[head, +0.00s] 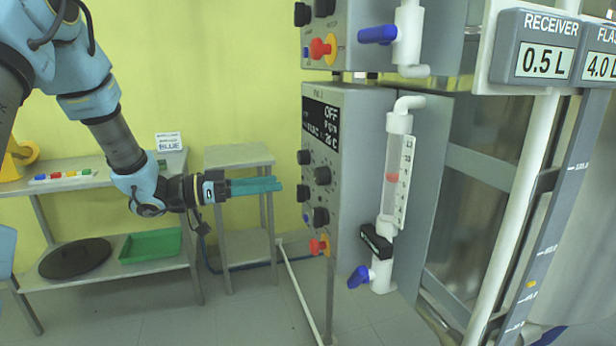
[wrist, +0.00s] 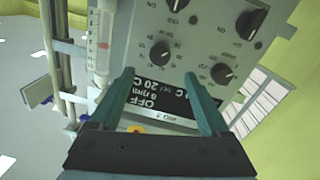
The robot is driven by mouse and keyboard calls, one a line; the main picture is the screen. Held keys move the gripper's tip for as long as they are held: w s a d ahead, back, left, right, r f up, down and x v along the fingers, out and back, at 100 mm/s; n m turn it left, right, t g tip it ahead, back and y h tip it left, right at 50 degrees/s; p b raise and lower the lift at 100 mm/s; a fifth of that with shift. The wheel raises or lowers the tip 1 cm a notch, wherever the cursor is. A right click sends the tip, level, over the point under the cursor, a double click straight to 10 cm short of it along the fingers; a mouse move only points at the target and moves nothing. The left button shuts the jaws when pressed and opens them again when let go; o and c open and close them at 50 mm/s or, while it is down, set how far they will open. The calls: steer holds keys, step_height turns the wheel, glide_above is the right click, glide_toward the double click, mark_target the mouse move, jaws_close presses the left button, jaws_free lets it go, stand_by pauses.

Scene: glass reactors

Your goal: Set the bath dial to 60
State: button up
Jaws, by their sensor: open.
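The grey control box (head: 350,130) has a dark display (head: 321,125) reading OFF, rpm and 20 C. Its front carries several black dials, including an upper-right one (head: 322,175) and a lower-right one (head: 321,216). In the wrist view the panel appears upside down, with two nearer dials (wrist: 160,53) (wrist: 222,73) and two farther ones (wrist: 250,23) (wrist: 175,4). I cannot read which is the bath dial. My gripper (head: 279,184) has teal fingers, pointing at the panel a little short of the dials. In the wrist view the fingers (wrist: 158,73) are apart, with nothing between them.
A red-yellow knob (head: 319,246) sits low on the box. A flow tube with blue valve (head: 359,277) stands right of it. A second box (head: 383,40) is above. A small table (head: 240,155) and a shelf with a green tray (head: 150,246) stand left.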

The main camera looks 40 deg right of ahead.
mark_target(316, 179)
steer(key=p+x, duration=0.2)
steer(key=x, duration=0.7)
steer(key=shift+s+d, duration=0.15)
steer(key=shift+d, duration=0.2)
jaws_close()
